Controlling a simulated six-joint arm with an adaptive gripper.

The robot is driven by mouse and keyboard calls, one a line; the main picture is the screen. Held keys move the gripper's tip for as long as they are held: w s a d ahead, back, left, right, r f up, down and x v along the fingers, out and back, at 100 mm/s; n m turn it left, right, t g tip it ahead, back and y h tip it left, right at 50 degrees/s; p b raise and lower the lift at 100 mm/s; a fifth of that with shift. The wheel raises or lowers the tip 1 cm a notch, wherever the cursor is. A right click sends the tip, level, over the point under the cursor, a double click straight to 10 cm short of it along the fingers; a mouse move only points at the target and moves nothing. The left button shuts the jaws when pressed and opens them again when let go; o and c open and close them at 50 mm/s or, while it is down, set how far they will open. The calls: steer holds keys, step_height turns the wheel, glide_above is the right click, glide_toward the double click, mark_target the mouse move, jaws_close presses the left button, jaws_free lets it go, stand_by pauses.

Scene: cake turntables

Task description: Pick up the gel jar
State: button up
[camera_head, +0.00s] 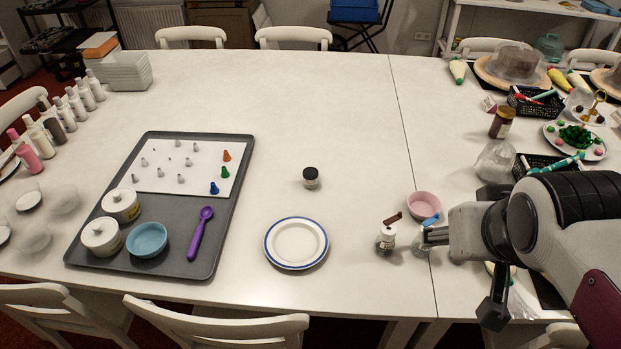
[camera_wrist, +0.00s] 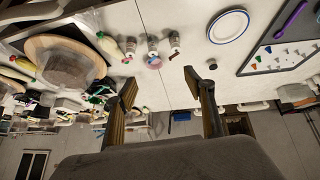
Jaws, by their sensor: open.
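The gel jar (camera_head: 311,177) is a small clear jar with a dark lid. It stands upright on the white table, behind the blue-rimmed plate and right of the grey tray. In the wrist view the jar (camera_wrist: 212,65) shows as a small dark round, above and beyond the right-hand finger. My gripper (camera_head: 458,272) is at the right, over the near right part of the table, well apart from the jar. In the wrist view my gripper (camera_wrist: 160,82) has its two fingers spread wide with nothing between them.
A blue-rimmed plate (camera_head: 296,243) lies in front of the jar. A grey tray (camera_head: 206,262) with bowls and nozzles is at the left. A small shaker jar (camera_head: 386,240) and a pink bowl (camera_head: 424,205) stand between jar and gripper. The table behind the jar is clear.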

steer(key=w+n+t, duration=0.1)
steer(key=w+t, duration=0.1)
steer(key=w, duration=1.7)
steer(key=w+a+f+n+t+y, duration=0.1)
steer(key=w+a+f, duration=0.15)
steer(key=w, duration=0.55)
steer(key=w+a+f+n+t+y, duration=0.1)
steer(key=w+f+n, duration=0.15)
steer(key=w, duration=0.55)
steer(key=w+a+f+n+y, duration=0.2)
steer(key=w+a+f+y, duration=0.1)
steer(key=w+a+f, duration=0.6)
steer(key=n+y, duration=0.2)
steer(key=y, duration=0.3)
glide_toward(314, 173)
steer(key=w, duration=0.1)
steer(key=w+a, duration=0.1)
steer(key=w, duration=0.1)
steer(key=shift+a+f+g, duration=0.15)
steer(key=shift+f+g, duration=0.05)
steer(key=shift+g, duration=0.2)
steer(key=shift+s+a+f+y, duration=0.1)
steer(key=shift+a+f+y, duration=0.2)
steer(key=shift+f, duration=0.1)
steer(key=shift+d, duration=0.1)
steer(key=shift+x, duration=1.3)
